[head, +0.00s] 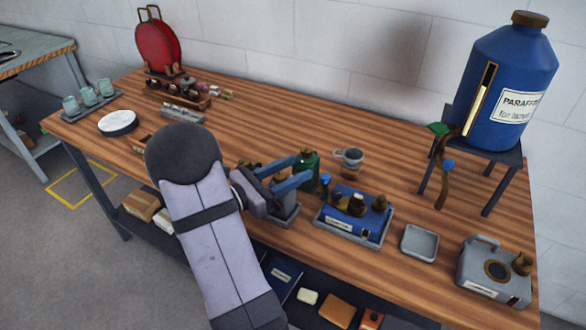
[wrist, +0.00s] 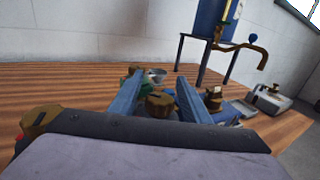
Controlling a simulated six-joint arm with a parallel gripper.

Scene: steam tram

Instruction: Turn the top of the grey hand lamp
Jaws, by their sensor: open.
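The grey hand lamp (head: 287,212) appears to stand on the bench below my gripper, its grey body mostly hidden by the arm and fingers. Its brass top (wrist: 160,104) shows between the two blue fingers in the wrist view. My gripper (head: 304,167) is open, with one finger on each side of the brass top. The fingers also show in the wrist view (wrist: 160,82). I cannot tell whether either finger touches the top.
A green can (head: 307,165) and a grey cup (head: 348,157) stand just beyond the fingers. To the right are a blue box in a tray (head: 345,223), an empty grey tray (head: 419,243) and a grey box with a brass cap (head: 492,275). A blue paraffin drum (head: 510,80) stands behind.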

